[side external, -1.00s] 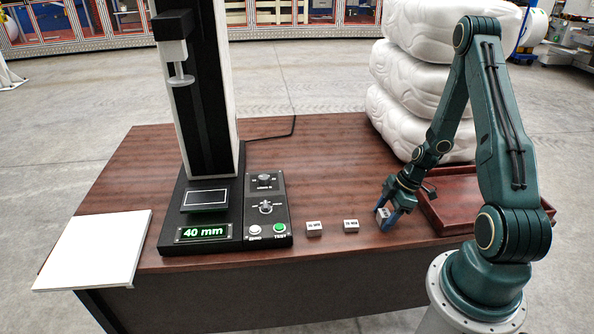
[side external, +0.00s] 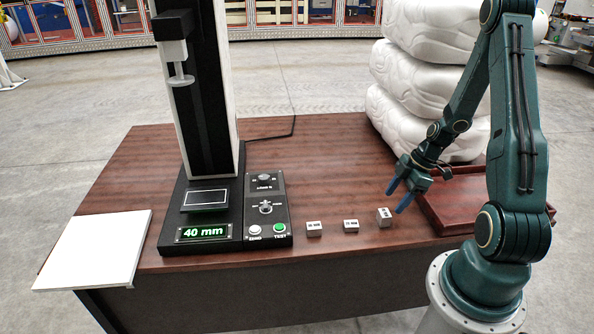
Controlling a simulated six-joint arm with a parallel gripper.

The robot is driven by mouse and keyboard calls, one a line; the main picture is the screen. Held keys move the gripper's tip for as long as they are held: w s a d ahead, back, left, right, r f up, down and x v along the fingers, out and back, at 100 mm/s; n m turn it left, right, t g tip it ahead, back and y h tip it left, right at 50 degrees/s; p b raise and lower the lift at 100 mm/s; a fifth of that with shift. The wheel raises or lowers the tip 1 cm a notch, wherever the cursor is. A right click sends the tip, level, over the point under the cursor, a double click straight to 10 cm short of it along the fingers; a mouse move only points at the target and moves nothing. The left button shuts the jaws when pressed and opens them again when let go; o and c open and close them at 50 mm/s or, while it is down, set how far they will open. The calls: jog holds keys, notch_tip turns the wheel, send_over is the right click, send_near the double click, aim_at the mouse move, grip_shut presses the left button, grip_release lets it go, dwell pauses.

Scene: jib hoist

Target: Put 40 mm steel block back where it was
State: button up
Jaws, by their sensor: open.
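A small steel block (side external: 384,217) stands on the brown table at the right end of a row of three. It looks slightly taller than the other two; its label is too small to read. The middle block (side external: 351,226) and the left block (side external: 314,229) lie to its left. My gripper (side external: 397,197) is open and empty, with its blue fingers above and to the right of the right-hand block, apart from it. The test machine's display (side external: 204,232) reads 40 mm, and its small platform (side external: 206,198) is bare.
The control panel (side external: 268,208) with knobs and buttons sits left of the blocks. A red-brown tray (side external: 445,178) lies on the right, partly behind my arm. White stacked bags (side external: 392,97) stand behind the table. A white board (side external: 93,250) lies at the left. The table's middle is clear.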

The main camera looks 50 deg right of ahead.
jog(key=shift+s+d+r, duration=0.1)
jog(key=shift+r, duration=0.3)
dwell(0.3)
jog(key=w+a+r+m+h, duration=0.1)
jog(key=w+a+r+m, duration=0.1)
jog(key=a+r, duration=0.55)
jog(key=w+a+r+m+h, duration=0.15)
jog(key=a+r, duration=0.25)
jog(key=r, duration=0.6)
jog(key=s+a+r+m+t, duration=0.2)
jog(key=s+a+r+m, duration=0.3)
jog(key=s+a+r, duration=0.4)
jog(key=a+r, duration=0.2)
jog(key=a, duration=0.1)
jog(key=shift+s+h, duration=0.35)
jog(key=shift+s, duration=0.05)
jog(key=shift+a+m, duration=0.1)
jog(key=shift+m, duration=0.15)
